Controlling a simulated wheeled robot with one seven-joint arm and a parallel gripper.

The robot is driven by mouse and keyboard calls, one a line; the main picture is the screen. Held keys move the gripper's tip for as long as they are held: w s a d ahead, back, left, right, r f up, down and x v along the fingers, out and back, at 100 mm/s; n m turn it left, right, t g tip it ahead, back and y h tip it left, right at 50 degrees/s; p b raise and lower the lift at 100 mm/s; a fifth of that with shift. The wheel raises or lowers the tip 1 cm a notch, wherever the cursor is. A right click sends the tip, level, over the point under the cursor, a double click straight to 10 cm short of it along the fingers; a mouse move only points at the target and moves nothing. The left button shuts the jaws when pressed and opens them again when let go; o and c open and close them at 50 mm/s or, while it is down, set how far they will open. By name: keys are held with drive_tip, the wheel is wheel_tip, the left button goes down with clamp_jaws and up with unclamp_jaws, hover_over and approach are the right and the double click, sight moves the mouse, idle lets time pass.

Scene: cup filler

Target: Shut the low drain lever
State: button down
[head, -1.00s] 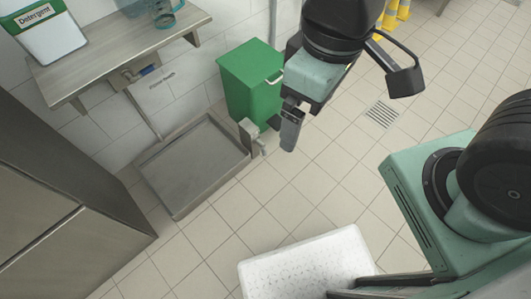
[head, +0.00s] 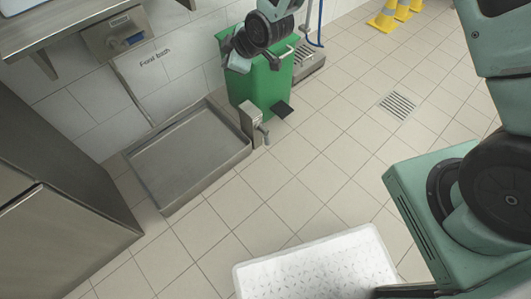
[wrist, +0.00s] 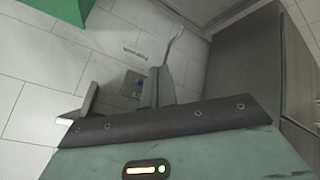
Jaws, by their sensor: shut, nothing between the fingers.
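The low drain lever (head: 264,132) is a small grey handle on a short metal post (head: 250,122) at the right end of the floor tray. It slants down and right from the post. In the head view my gripper (head: 238,62) is above and behind the lever, in front of the green bin and apart from the lever. It is shut and empty; its fingertips are small and partly hidden by my wrist. The lever cannot be made out clearly in the wrist view, where my gripper's body fills the bottom.
The steel foot bath tray (head: 163,203) lies on the floor left of the post. The green bin (head: 262,92) stands close behind it, with a dark pedal (head: 283,109). A white perforated platform (head: 310,262) is at the front. Tiled floor right of the post is clear.

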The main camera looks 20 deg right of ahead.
drive_tip(key=w+d+f+n+t+b, duration=0.1)
drive_tip(key=w+d+f+b, duration=0.15)
drive_tip(key=f, duration=0.75)
drive_tip(key=w+d+f+n+t+b, duration=0.15)
drive_tip(key=w+f+b, duration=0.25)
drive_tip(key=f, duration=0.5)
drive_tip(key=n+t+y+b, duration=0.55)
drive_tip(key=n+b, duration=0.45)
drive_tip(key=b, duration=0.6)
approach(267, 139)
drive_tip(key=s+a+f, duration=0.2)
drive_tip(key=a+f, duration=0.1)
drive_tip(key=a, duration=0.2)
drive_tip(key=w+a+b, duration=0.2)
drive_tip(key=w+b, duration=0.3)
drive_tip(key=w, duration=0.3)
drive_tip(key=shift+w+r+m+b, duration=0.25)
drive_tip(key=shift+w+m+b, duration=0.1)
drive_tip(key=shift+b, duration=0.05)
drive_tip(key=shift+h, duration=0.25)
